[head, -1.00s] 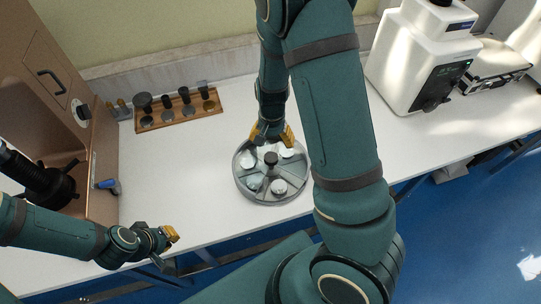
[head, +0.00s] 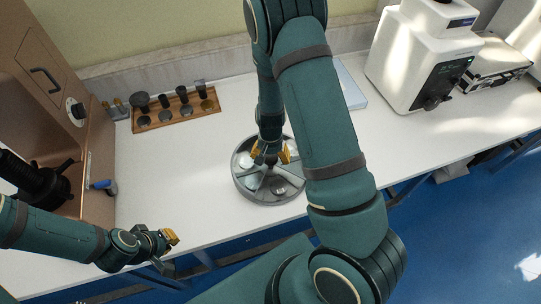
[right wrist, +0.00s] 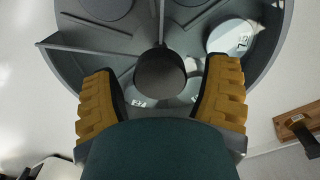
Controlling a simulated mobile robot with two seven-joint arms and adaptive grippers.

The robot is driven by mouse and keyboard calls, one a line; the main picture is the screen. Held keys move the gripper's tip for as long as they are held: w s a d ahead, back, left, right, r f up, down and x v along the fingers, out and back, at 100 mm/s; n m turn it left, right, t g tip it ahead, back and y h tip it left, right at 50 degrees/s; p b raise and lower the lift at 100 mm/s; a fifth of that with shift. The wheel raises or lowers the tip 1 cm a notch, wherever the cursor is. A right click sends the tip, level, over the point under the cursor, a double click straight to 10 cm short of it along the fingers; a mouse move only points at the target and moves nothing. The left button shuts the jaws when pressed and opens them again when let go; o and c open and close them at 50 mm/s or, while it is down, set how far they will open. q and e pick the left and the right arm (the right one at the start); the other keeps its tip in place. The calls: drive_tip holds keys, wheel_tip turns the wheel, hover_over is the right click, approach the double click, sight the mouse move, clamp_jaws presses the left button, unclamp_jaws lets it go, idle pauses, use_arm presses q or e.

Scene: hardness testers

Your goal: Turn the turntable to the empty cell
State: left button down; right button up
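The round grey turntable (head: 262,200) stands on the white bench, divided into wedge cells by thin ribs. In the right wrist view the turntable (right wrist: 68,65) has a dark round central knob (right wrist: 160,75). A white labelled disc (right wrist: 232,37) lies in a cell at the right; more discs show partly near the fingers. Cells at the top show dark round recesses without a white disc. My right gripper (head: 270,153) is open over the turntable's middle, its yellow fingers on either side of the knob with gaps. My left gripper (head: 170,238) hangs by the bench's front edge; its opening is unclear.
A wooden rack (head: 178,115) with dark tools stands at the back left. A brown tester (head: 45,75) is at the left and a white tester (head: 420,55) at the right. Bench space around the turntable is clear.

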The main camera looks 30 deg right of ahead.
drive_tip(key=c, duration=1.1)
drive_tip(key=shift+o, duration=0.2)
use_arm(q)
drive_tip(key=shift+r, duration=0.2)
use_arm(e)
drive_tip(key=shift+m, duration=0.6)
use_arm(q)
drive_tip(key=shift+r+p, duration=0.9)
drive_tip(key=shift+p, duration=0.05)
use_arm(e)
drive_tip(key=shift+m, duration=2.6)
use_arm(q)
drive_tip(key=shift+a+r+p, duration=0.1)
drive_tip(key=shift+r+p, duration=0.8)
drive_tip(key=shift+r, duration=0.1)
use_arm(e)
drive_tip(key=shift+m, duration=2.4)
use_arm(q)
drive_tip(key=shift+r, duration=0.15)
use_arm(e)
drive_tip(key=shift+m, duration=0.5)
drive_tip(key=o, duration=1.3)
drive_tip(key=shift+o, duration=0.2)
